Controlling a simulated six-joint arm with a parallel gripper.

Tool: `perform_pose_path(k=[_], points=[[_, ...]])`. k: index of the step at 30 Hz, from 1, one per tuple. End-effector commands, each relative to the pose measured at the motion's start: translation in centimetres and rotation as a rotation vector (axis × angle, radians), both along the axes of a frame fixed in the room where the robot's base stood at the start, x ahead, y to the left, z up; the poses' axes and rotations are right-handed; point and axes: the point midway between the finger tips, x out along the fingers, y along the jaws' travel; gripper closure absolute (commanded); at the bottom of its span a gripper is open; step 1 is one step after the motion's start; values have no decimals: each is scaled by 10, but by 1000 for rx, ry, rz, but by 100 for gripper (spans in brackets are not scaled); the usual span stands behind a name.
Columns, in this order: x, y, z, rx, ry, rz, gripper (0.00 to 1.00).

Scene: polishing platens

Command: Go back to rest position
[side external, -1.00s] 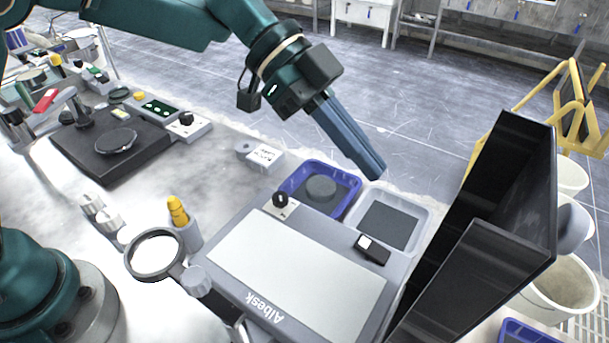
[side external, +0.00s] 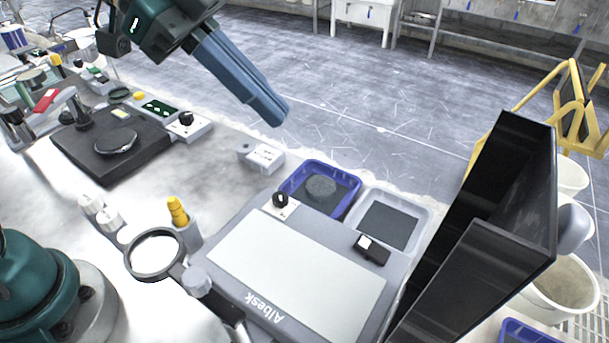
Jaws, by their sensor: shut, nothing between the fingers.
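My gripper (side external: 277,112) has blue-grey fingers pressed together, with nothing between them. It hangs tilted down to the right, above the far edge of the bench and apart from everything on it. The blue tray (side external: 318,189) with a dark round disc (side external: 321,188) in it lies below and to the right of the fingertips. The grey polishing station (side external: 297,266), marked Albesk, has a pale flat plate and stands at the front centre.
A white tray (side external: 422,212) with a dark pad sits right of the blue tray. Tall black panels (side external: 507,190) stand at the right. A magnifier ring (side external: 155,255) and a yellow-topped bottle (side external: 178,211) stand front left. A black platen (side external: 88,151) is at the back left.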

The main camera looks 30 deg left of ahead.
Motion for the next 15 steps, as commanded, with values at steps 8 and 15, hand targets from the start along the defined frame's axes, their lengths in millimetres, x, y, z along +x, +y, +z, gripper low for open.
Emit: perform_pose_path(k=[8,15], points=[[-59,73,-31,121,102,525,100],[-93,127,-75,120,189,1038,100]])
